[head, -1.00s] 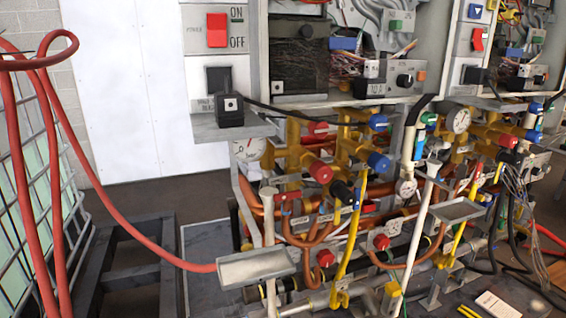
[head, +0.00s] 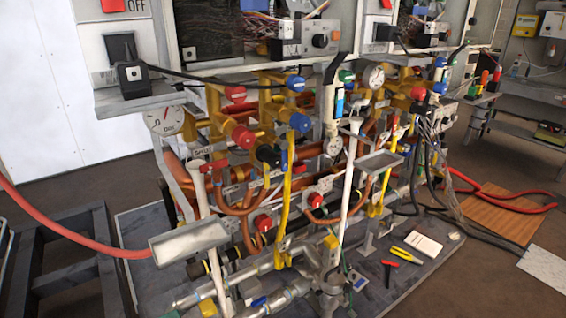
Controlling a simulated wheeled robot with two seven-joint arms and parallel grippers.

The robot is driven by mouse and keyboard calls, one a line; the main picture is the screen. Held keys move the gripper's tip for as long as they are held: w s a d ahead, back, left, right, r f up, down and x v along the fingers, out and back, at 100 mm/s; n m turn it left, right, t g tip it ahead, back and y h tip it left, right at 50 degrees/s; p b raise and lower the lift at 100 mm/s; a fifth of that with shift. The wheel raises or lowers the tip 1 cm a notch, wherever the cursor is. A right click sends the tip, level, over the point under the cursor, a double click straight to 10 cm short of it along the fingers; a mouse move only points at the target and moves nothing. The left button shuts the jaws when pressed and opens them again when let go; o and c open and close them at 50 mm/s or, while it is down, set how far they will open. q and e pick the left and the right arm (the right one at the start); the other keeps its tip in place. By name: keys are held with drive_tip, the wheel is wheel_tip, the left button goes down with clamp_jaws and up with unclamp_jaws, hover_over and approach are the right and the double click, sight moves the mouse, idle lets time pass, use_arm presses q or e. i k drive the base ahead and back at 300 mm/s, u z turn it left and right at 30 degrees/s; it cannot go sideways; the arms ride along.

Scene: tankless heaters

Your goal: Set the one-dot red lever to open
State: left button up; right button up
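Several red handles show on the pipework under the heaters. A flat red lever (head: 213,166) sits at the left, beside a small white label. Red round knobs sit on the yellow valves, an upper red knob (head: 235,94) and a middle red knob (head: 243,137). A lower red knob (head: 262,222) and another red knob (head: 315,200) sit among the copper pipes. Dot marks are too small to make out, so I cannot tell which is the one-dot lever or its setting. Neither of my grippers is in view.
A grey tray (head: 190,240) on a white post and a second tray (head: 379,163) stand in front of the pipes. A red hose (head: 60,235) reaches the left tray. Open floor is at the right.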

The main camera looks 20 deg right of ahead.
sight(214, 166)
drive_tip(key=u, duration=1.25)
drive_tip(key=i, duration=0.6)
drive_tip(key=z, duration=2.3)
